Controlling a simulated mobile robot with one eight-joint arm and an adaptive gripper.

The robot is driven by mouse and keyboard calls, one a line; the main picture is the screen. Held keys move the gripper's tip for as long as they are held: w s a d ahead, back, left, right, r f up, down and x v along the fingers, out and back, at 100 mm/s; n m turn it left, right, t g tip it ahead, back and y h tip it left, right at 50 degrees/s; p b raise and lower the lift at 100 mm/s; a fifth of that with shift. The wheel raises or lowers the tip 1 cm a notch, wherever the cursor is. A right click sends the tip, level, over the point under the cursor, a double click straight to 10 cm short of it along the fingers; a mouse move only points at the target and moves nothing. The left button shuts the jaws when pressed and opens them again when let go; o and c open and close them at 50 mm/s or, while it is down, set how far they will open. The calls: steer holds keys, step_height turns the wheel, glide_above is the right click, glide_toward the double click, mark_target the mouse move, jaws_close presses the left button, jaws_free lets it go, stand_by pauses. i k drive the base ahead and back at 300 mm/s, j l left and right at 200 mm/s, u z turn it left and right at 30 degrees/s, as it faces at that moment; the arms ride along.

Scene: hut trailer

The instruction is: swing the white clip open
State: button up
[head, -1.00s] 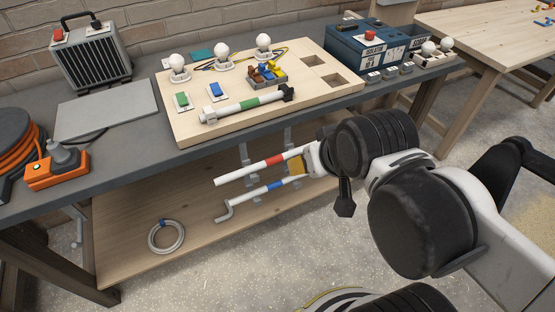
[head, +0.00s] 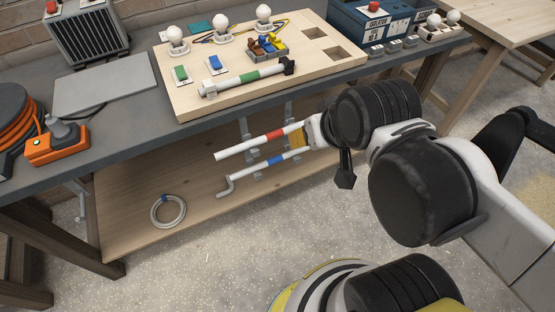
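I cannot make out a clearly white clip. Pale grey brackets (head: 246,136) stand under the bench edge, beside a white rod with a red band (head: 276,133) and a white hooked rod with a blue band (head: 275,160). My arm comes in from the right, and its end (head: 312,133) is by the right ends of these rods. The fingers do not show clearly, so I cannot tell whether they are open or touch a rod.
A wooden board (head: 190,108) on the grey bench carries bulbs, switches and a green-banded rod (head: 246,78). An orange cable reel (head: 14,128) is at left. A pale ring (head: 168,211) lies on the lower shelf (head: 130,225). Speckled floor is clear in front.

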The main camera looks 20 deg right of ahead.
mark_target(209, 87)
steer(key=i+j+z, duration=0.15)
steer(key=j, duration=0.5)
steer(key=j+z, duration=0.15)
steer(key=j, duration=0.5)
